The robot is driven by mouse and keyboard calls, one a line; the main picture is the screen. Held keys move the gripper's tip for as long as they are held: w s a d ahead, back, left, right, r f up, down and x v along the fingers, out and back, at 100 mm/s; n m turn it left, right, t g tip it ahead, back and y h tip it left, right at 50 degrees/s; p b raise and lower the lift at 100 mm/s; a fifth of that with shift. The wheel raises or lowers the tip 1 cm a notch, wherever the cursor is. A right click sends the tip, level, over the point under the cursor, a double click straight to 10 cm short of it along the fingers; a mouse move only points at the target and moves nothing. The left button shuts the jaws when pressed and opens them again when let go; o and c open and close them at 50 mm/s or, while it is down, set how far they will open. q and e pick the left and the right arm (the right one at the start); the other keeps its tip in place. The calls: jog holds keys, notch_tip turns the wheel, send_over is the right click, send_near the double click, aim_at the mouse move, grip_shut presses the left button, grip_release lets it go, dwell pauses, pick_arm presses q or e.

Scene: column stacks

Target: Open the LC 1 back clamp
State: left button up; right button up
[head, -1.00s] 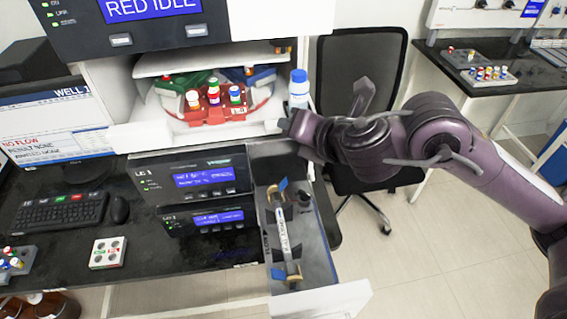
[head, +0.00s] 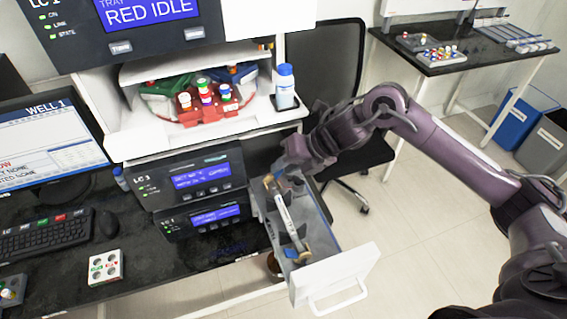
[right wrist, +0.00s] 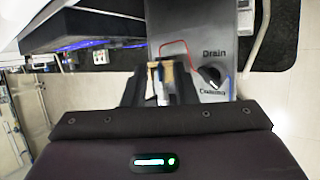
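The back clamp (head: 269,181) is at the drawer's far end, partly hidden by my right gripper (head: 283,174). The front clamp (head: 297,252) is near the drawer front. In the right wrist view, the dark fingers of my right gripper (right wrist: 160,92) stand apart on either side of the tan back clamp (right wrist: 168,78) and the column end. A bit of blue shows at the clamp. I cannot tell whether the fingers touch it. My left gripper is not in view.
Two stacked modules with blue screens (head: 203,178) stand left of the drawer. A blue-capped bottle (head: 285,86) and a red vial rack (head: 207,112) sit on the shelf above. A black chair (head: 335,100) is behind my right arm. A Drain knob (right wrist: 210,76) shows beside the clamp.

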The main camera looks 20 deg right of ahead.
jog(key=shift+w+a+f, duration=0.15)
jog(key=shift+a+f, duration=0.15)
jog(key=shift+f, duration=0.15)
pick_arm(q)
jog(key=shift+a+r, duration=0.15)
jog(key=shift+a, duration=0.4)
pick_arm(e)
jog(key=shift+c, duration=0.4)
